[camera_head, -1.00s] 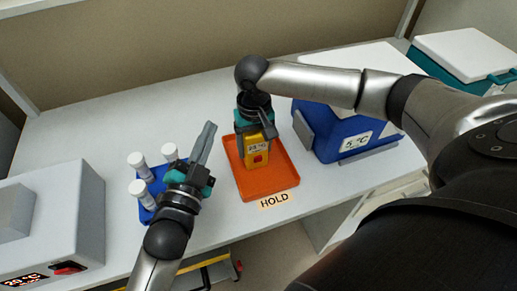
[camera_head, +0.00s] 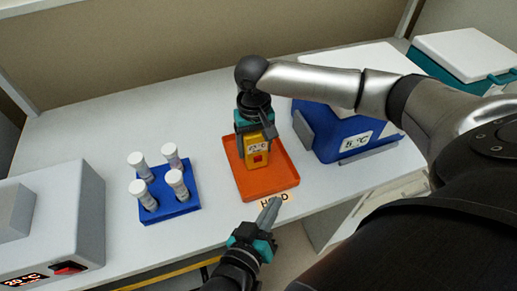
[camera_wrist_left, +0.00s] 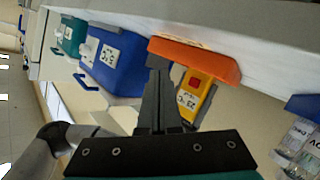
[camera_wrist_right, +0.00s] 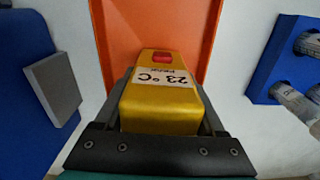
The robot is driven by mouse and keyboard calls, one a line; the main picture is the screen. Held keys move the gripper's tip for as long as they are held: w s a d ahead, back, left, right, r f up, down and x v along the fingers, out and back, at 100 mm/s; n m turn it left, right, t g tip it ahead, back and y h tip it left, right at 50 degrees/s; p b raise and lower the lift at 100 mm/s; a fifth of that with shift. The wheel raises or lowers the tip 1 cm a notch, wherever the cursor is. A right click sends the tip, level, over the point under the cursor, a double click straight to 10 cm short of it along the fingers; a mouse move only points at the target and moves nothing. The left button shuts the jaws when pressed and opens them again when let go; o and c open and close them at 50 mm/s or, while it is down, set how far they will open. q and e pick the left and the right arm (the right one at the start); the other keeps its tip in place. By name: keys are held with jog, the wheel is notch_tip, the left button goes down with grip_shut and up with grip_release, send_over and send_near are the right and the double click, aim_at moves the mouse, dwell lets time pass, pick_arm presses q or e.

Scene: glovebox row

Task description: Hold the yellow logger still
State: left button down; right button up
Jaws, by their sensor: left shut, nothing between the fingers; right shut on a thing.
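The yellow logger (camera_head: 257,151) has a label reading 23 °C and a red button. It stands over the orange tray (camera_head: 265,188), which has a HOLD label at its front edge. My right gripper (camera_head: 257,130) is shut on the logger from above; the right wrist view shows the logger (camera_wrist_right: 160,105) between both fingers. Whether the logger touches the tray floor is hard to tell. My left gripper (camera_head: 270,208) is shut and empty, at the table's front edge by the HOLD label. The left wrist view shows its closed fingers (camera_wrist_left: 160,65) with the logger (camera_wrist_left: 193,95) beyond.
A blue rack (camera_head: 179,204) with several white-capped tubes stands left of the tray. A grey device (camera_head: 60,230) with a display sits at the far left. A blue cooler box (camera_head: 340,130) marked 5 °C stands right of the tray. Bare table lies behind the rack.

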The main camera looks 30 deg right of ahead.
pick_arm(q)
send_near(266, 157)
jog(key=shift+w+d+f, duration=0.2)
jog(key=shift+d+f, duration=0.05)
jog(key=shift+d, duration=0.4)
jog(key=shift+w+d+f, duration=0.15)
jog(key=shift+d+f, duration=0.1)
jog(key=shift+d, duration=0.35)
jog(key=shift+w+d+f, duration=0.2)
jog(key=shift+d, duration=0.45)
dwell(0.7)
jog(key=shift+w+d, duration=0.1)
jog(key=shift+w, duration=0.3)
jog(key=shift+w+d, duration=0.15)
jog(key=shift+w, duration=0.35)
dwell(0.6)
jog(key=shift+s, duration=0.15)
jog(key=shift+s+a, duration=0.3)
jog(key=shift+s, duration=0.5)
jog(key=shift+s+a, duration=0.25)
jog(key=shift+s, duration=0.55)
jog(key=shift+s+a, duration=0.2)
jog(key=shift+s, duration=0.6)
jog(key=shift+s+a, duration=0.25)
jog(key=shift+s, duration=0.55)
